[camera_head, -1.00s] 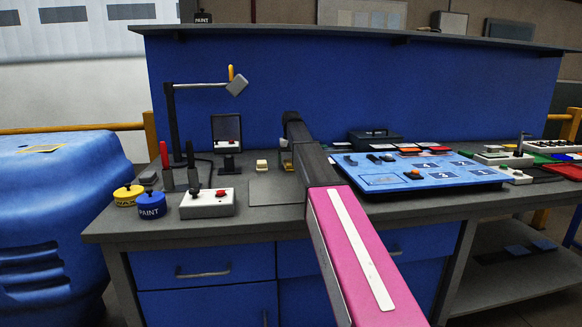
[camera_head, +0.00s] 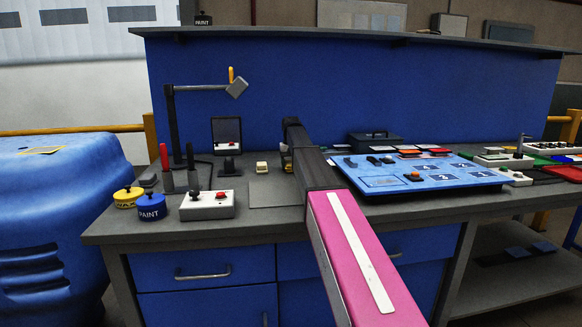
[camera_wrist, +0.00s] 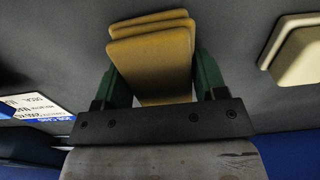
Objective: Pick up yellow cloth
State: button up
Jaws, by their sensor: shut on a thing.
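The yellow cloth (camera_wrist: 152,48) looks like a folded, layered tan-yellow pad in the wrist view. My gripper (camera_wrist: 163,78) has its two green fingers on either side of the cloth and is shut on it. The cloth extends out past the fingers, over a grey surface. In the camera_head view my gripper (camera_head: 286,160) is low over the bench, left of the blue panel. There the arm largely hides the gripper and the cloth, and I cannot tell whether the cloth touches the bench.
A small cream block (camera_head: 262,167) stands just left of my gripper. The blue panel (camera_head: 455,180) lies right of the arm. A lamp stand (camera_head: 172,120), a white switch box (camera_head: 207,205) and yellow (camera_head: 128,197) and blue (camera_head: 150,206) paint tins are at the left.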

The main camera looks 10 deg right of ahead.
aim_at(291, 162)
jog(key=shift+r, duration=0.5)
notch_tip(291, 162, up, 3)
jog(key=shift+w+f, duration=0.1)
jog(key=shift+f, duration=0.1)
jog(key=s+a+r, duration=0.7)
jog(key=s+a, duration=0.1)
jog(key=shift+a, duration=0.35)
